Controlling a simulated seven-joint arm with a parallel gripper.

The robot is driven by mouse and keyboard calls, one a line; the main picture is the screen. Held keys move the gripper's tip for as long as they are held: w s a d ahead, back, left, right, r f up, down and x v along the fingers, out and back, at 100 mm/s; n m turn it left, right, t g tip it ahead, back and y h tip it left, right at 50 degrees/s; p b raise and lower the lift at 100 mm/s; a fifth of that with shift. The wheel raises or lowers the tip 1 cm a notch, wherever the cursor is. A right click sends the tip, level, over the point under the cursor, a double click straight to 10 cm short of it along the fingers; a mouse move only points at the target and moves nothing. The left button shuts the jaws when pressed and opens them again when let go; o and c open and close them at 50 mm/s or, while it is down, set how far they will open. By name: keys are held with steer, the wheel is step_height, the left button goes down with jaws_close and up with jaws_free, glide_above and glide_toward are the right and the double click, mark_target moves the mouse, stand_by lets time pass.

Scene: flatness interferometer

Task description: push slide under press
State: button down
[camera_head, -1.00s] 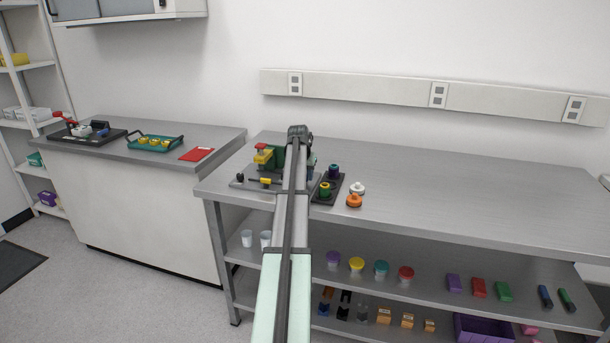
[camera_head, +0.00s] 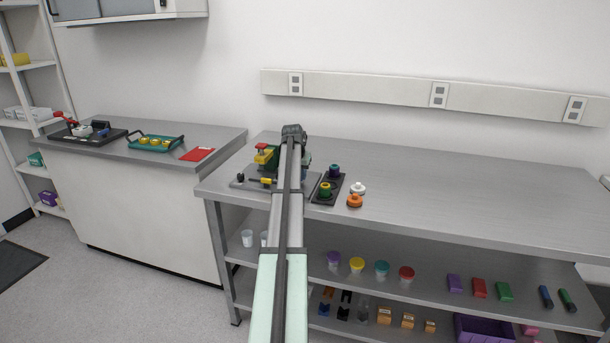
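A small green press with a red and yellow top (camera_head: 263,153) stands on a grey base plate (camera_head: 240,182) at the left end of the steel bench. A slide with a yellow handle on a dark rod (camera_head: 263,181) lies low at the front of the press. My arm reaches over the bench from the front and covers the right part of the press and plate. The end of my arm (camera_head: 293,131) is at the press's upper right. My gripper's fingers are hidden, so I cannot tell whether it touches anything.
The bench (camera_head: 470,200) is clear further right.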

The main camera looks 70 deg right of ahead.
steer(key=w, duration=0.5)
steer(key=shift+w, duration=0.2)
steer(key=c, duration=1)
jaws_free()
steer(key=v, duration=1.4)
steer(key=shift+s+f, duration=0.1)
